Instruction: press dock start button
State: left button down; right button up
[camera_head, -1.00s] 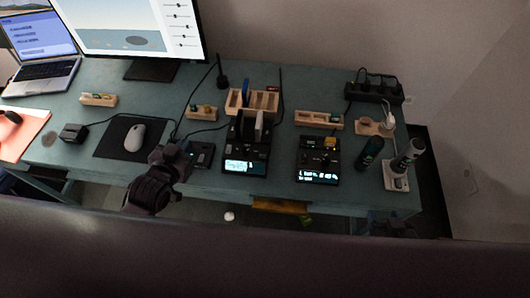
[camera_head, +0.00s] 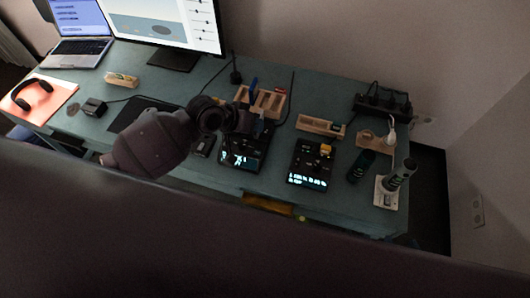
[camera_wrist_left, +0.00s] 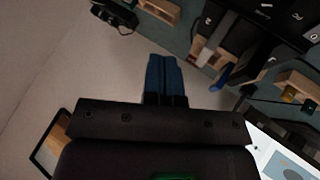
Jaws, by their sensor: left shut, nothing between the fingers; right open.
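A black dock (camera_head: 240,158) with a lit display on its front stands near the front edge of the table; its upper part is partly hidden by my left arm. A second black device (camera_head: 312,166) with a lit display stands to its right. I cannot make out a start button on either. My left gripper (camera_head: 246,122) is above the back of the dock, partly hidden by its own wrist. In the left wrist view its blue fingers (camera_wrist_left: 165,78) are together and empty. Whether it touches the dock cannot be told. My right gripper is not in view.
A wooden rack (camera_head: 268,101) stands behind the dock, a wooden tray (camera_head: 320,125) to the right. A dark bottle (camera_head: 361,166) and a charging stand (camera_head: 391,190) are at the right end. A monitor (camera_head: 170,28), laptop (camera_head: 80,45) and headphones (camera_head: 33,93) are at the left.

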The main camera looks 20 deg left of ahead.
pick_arm(q)
jog(key=shift+s+a+f+n, duration=0.15)
jog(key=shift+n, duration=0.15)
pick_arm(e)
jog(key=shift+w+a+r, duration=0.1)
jog(key=shift+a+r, duration=0.1)
jog(key=shift+a, duration=0.1)
pick_arm(q)
jog(key=b, duration=0.1)
send_over(256, 151)
notch_tip(256, 151, down, 8)
jog(key=shift+r, duration=0.25)
jog(key=shift+f, duration=0.3)
jog(key=shift+f+b, duration=0.35)
jog(key=shift+b, duration=0.1)
pick_arm(e)
jog(key=shift+w+f, duration=0.3)
jog(key=shift+w, duration=0.15)
jog(key=shift+f, duration=0.15)
dwell(0.4)
pick_arm(q)
jog(key=shift+f, duration=0.1)
dwell(0.4)
